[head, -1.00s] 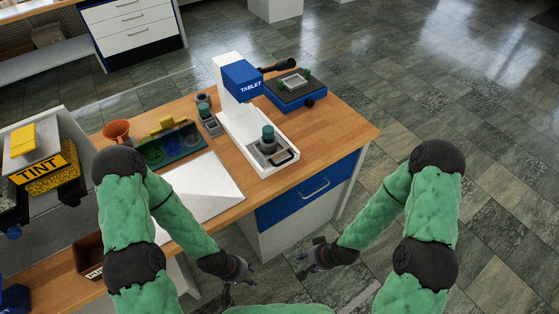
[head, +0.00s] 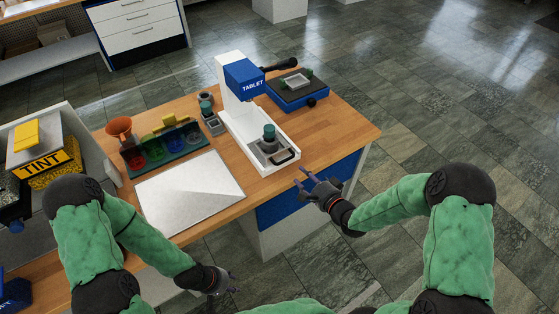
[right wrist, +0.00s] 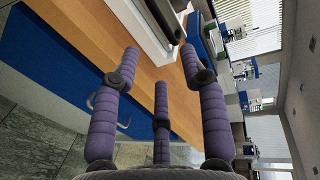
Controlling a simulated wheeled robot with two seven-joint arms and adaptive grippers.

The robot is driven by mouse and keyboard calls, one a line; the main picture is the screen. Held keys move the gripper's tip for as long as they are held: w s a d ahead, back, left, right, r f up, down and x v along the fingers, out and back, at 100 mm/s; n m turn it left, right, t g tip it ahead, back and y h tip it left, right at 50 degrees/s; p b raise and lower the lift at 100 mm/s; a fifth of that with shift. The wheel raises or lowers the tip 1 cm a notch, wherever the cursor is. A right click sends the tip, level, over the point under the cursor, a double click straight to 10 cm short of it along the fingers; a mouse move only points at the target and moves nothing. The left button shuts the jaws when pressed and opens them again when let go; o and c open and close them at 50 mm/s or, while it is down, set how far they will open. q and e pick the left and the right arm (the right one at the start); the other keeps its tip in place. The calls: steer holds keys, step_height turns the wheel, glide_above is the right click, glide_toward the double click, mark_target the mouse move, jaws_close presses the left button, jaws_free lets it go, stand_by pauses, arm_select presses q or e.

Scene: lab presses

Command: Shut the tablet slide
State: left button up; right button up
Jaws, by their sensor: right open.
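The tablet press (head: 243,82) is a white frame with a blue head marked TABLET, standing on the wooden bench. Its slide (head: 270,150) carries a dark green-topped cylinder and has a dark handle (head: 284,157) at the front end. The slide sits forward, out from under the blue head. My right gripper (head: 308,180) is open and empty, just in front of the bench edge, below and right of the handle. In the right wrist view its open fingers (right wrist: 162,90) point toward the bench edge and the white base. My left gripper (head: 222,285) is empty and low at the front; its opening is unclear.
A white plate (head: 190,193) and a rack of coloured pots (head: 165,145) lie to the left. Bare wood lies right of the press.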

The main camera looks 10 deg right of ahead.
mark_target(287, 159)
steer(key=x, duration=0.3)
steer(key=b+x, duration=0.1)
steer(key=x, duration=0.3)
steer(key=b+x, duration=0.1)
steer(key=x, duration=0.3)
steer(key=shift+r, duration=0.3)
jaws_close()
